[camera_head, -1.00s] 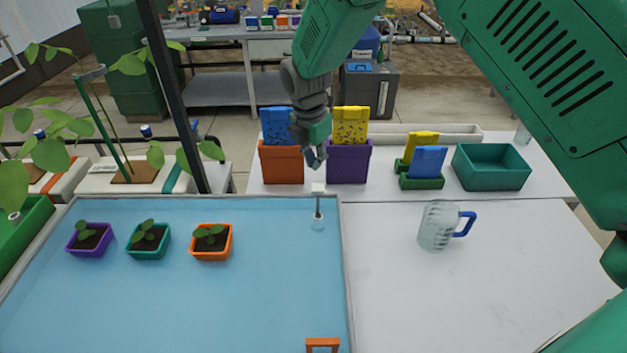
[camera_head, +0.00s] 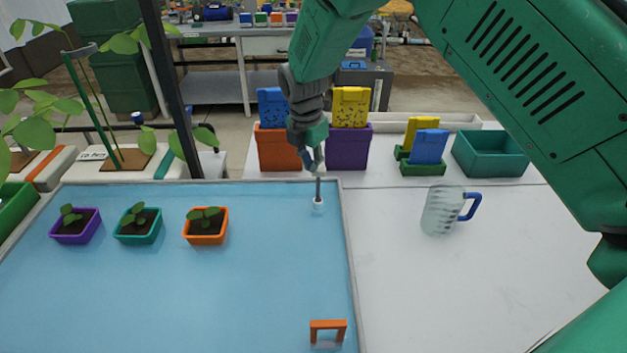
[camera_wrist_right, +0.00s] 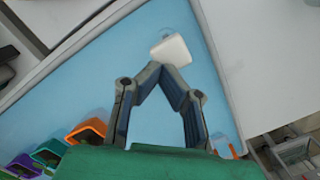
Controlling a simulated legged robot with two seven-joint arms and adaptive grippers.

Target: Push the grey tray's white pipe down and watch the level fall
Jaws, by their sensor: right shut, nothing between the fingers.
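The grey tray (camera_head: 348,250) holds a light blue surface that looks like water; its level is hard to judge. My left gripper is not in view.
Purple, teal and orange seedling pots (camera_head: 206,226) stand in the tray at left. An orange bracket (camera_head: 328,326) is near the front right. A clear jug (camera_head: 441,210) stands on the white table. Orange and purple boxes (camera_head: 348,148) stand behind the pipe.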

